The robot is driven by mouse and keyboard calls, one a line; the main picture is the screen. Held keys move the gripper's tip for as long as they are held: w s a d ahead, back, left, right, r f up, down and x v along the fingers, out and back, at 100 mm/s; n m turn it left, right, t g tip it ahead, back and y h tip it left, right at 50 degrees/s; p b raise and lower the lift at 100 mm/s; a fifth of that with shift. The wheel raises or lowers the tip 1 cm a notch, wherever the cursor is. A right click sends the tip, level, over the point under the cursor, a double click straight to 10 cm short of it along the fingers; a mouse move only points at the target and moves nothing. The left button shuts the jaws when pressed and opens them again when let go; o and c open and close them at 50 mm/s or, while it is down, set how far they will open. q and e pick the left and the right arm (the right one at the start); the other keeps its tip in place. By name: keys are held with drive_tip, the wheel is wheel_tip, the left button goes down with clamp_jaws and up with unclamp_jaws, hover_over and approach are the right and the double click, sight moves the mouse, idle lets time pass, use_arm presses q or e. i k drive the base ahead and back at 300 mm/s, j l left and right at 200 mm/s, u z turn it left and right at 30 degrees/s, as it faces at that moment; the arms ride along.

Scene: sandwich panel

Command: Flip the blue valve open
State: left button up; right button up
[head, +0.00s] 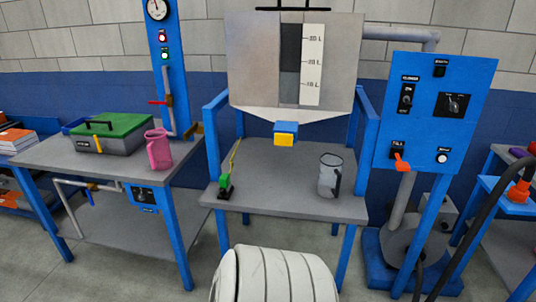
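A small blue handle (91,198) hangs on a pale pipe (70,186) below the left table, at the lower left of the head view. It looks like a blue valve lever, but it is too small to tell its exact position. A blue block with a yellow front (285,133) sits under the tank outlet at the centre; I cannot tell whether it is a valve. A red lever (158,102) is on the vertical pipe at the blue gauge post. Neither of my grippers is in view.
The left table (60,158) holds a green-lidded grey box (110,134) and a pink jug (158,150). The centre table (280,200) holds a clear jug (329,176) and a green-based tool (225,186). A blue control panel (430,120) stands right. Floor shows between the tables.

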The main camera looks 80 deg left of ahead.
sight(87, 190)
drive_tip(key=u, duration=1)
drive_tip(key=k+j+u, duration=0.1)
drive_tip(key=u, duration=1.4)
drive_tip(key=j+u, duration=0.15)
drive_tip(key=u, duration=0.8)
drive_tip(key=j+u, duration=0.1)
drive_tip(key=u, duration=0.4)
drive_tip(key=i+j, duration=0.4)
drive_tip(key=i+j+u, duration=0.1)
drive_tip(key=i+j, duration=0.25)
drive_tip(key=i, duration=0.3)
drive_tip(key=i+j, duration=0.35)
drive_tip(key=i, duration=0.15)
drive_tip(key=i+j+u, duration=0.1)
drive_tip(key=i+j, duration=0.2)
drive_tip(key=i, duration=0.25)
